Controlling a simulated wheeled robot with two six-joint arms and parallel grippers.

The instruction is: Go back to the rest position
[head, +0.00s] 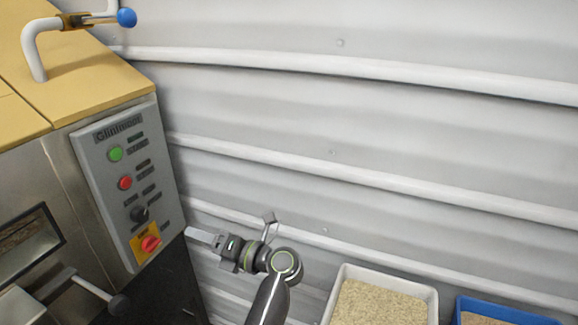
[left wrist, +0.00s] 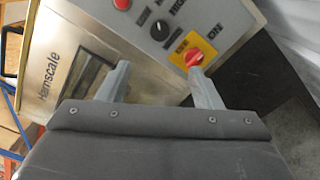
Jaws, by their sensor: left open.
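My left gripper (head: 197,236) is at the lower middle of the head view, just right of the machine's grey control panel (head: 128,185), with its fingers pointing left toward it. In the left wrist view the two fingers of my left gripper (left wrist: 158,72) are spread apart with nothing held between them. The red rotary switch on its yellow plate (head: 149,243) is on the lower part of the panel. In the left wrist view this switch (left wrist: 193,57) appears just beyond the tip of the right-hand finger. I cannot tell the exact gap. My right gripper is in neither view.
A white bin of pale grain (head: 343,278) and a blue bin (head: 460,306) stand at the lower right. A white pipe handle with a blue knob (head: 126,18) is on the machine's top. A black-knobbed lever (head: 119,305) juts from its front. A ribbed wall (head: 400,140) fills the back.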

